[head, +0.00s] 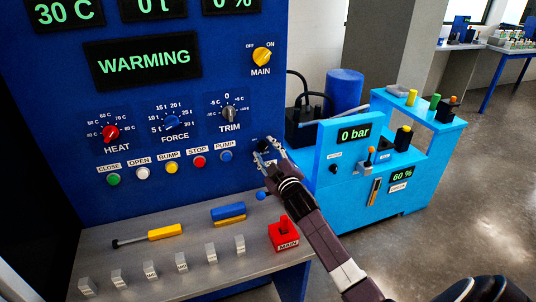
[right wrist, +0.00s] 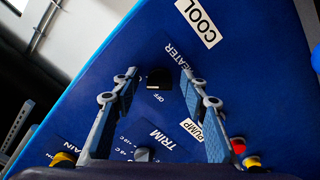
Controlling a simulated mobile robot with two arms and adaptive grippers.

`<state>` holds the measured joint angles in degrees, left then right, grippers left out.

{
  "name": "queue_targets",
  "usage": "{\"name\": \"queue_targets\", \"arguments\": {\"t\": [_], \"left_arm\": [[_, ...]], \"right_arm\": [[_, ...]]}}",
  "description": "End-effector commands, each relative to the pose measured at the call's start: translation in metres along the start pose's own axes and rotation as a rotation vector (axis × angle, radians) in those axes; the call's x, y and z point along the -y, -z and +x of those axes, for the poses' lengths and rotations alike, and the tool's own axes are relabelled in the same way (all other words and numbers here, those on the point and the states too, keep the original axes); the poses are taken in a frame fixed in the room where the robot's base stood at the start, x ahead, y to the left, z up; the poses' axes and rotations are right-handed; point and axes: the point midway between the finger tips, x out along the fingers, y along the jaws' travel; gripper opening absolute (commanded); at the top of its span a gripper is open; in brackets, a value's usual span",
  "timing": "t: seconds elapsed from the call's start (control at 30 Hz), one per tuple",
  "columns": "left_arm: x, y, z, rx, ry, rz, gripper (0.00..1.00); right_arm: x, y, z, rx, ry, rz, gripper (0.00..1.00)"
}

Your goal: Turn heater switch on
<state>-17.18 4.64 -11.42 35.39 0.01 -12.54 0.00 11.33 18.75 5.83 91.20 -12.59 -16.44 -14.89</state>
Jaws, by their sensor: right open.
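The heater switch (right wrist: 155,78) is a dark knob on the blue panel (right wrist: 100,62) in the right wrist view, with OFF printed beside it and a HEATER label close by. My right gripper (right wrist: 159,75) is open, with one fingertip on each side of the knob; I cannot tell whether they touch it. In the head view my right gripper (head: 267,150) is at the panel's right edge, right of the PUMP button (head: 226,156). It hides the heater switch there. My left gripper is not in view.
The TRIM knob (head: 229,114) and the yellow MAIN switch (head: 262,55) are on the same panel. The display (head: 143,61) reads WARMING. A grey shelf (head: 200,277) below holds tools, several small blocks and a red MAIN block (head: 284,236). A light blue unit (head: 340,210) stands right.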

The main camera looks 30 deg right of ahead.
Motion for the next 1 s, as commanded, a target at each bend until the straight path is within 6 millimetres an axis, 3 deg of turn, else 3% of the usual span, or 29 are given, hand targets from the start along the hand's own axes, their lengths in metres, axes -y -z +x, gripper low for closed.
{"name": "queue_targets", "arguments": {"t": [0.17,0.7,1.0], "left_arm": [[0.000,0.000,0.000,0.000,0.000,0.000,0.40],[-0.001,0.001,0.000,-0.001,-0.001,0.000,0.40],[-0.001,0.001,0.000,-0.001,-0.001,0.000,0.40]], "right_arm": [[0.001,-0.001,-0.013,0.001,0.001,-0.001,0.41],[0.001,-0.001,-0.105,0.003,0.002,0.001,0.41],[0.001,-0.001,-0.120,0.002,0.001,0.001,0.41]]}}
